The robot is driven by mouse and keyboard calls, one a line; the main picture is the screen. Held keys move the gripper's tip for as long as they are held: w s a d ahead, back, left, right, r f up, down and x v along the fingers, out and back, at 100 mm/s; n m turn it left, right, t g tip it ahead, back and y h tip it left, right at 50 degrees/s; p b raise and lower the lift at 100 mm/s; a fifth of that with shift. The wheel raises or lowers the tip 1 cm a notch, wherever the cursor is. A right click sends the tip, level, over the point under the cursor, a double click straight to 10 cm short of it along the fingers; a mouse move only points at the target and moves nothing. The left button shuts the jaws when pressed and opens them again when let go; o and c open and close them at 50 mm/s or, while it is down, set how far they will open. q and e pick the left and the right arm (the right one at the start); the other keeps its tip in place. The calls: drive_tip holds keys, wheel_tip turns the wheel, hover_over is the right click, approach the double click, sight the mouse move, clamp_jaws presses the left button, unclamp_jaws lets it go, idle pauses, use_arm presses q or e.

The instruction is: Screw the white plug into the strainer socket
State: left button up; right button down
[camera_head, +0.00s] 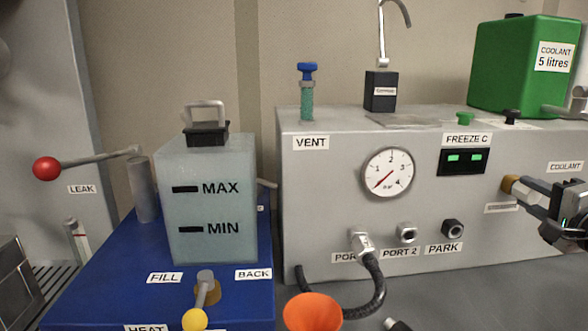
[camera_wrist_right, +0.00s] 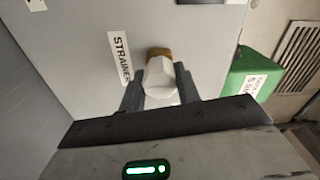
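The white plug (camera_wrist_right: 161,82) is between the two fingers of my right gripper (camera_wrist_right: 160,90) in the right wrist view, and the fingers look closed on its sides. Its far end meets the brass strainer socket (camera_wrist_right: 158,52) on the grey panel. Whether it is threaded in, and how deep, I cannot tell. In the head view my right gripper (camera_head: 524,191) is at the right, pointing at the brass socket (camera_head: 509,184) on the front of the grey unit. The plug is hidden by the fingers there. My left gripper is not in view.
The STRAINER label (camera_wrist_right: 120,58) is beside the socket. A green coolant can (camera_head: 510,65) stands on the grey unit (camera_head: 330,210). A gauge (camera_head: 388,173), a hose (camera_head: 376,290) and an orange funnel (camera_head: 313,312) are further left. A translucent tank (camera_head: 210,210) sits on a blue base.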

drive_tip(key=shift+r+m+p, duration=0.3)
drive_tip(key=shift+m+p, duration=0.1)
drive_tip(key=shift+p, duration=0.4)
drive_tip(key=shift+m+p, duration=0.4)
drive_tip(key=shift+p, duration=0.2)
drive_tip(key=shift+m+p, duration=0.7)
drive_tip(key=shift+p, duration=0.15)
drive_tip(key=shift+m+p, duration=1)
drive_tip(key=shift+p, duration=0.2)
drive_tip(key=shift+f, duration=0.15)
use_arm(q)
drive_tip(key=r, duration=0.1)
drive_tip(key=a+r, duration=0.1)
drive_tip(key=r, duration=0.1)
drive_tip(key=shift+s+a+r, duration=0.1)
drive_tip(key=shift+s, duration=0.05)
use_arm(e)
drive_tip(key=shift+f+m, duration=0.1)
drive_tip(key=shift+m, duration=0.3)
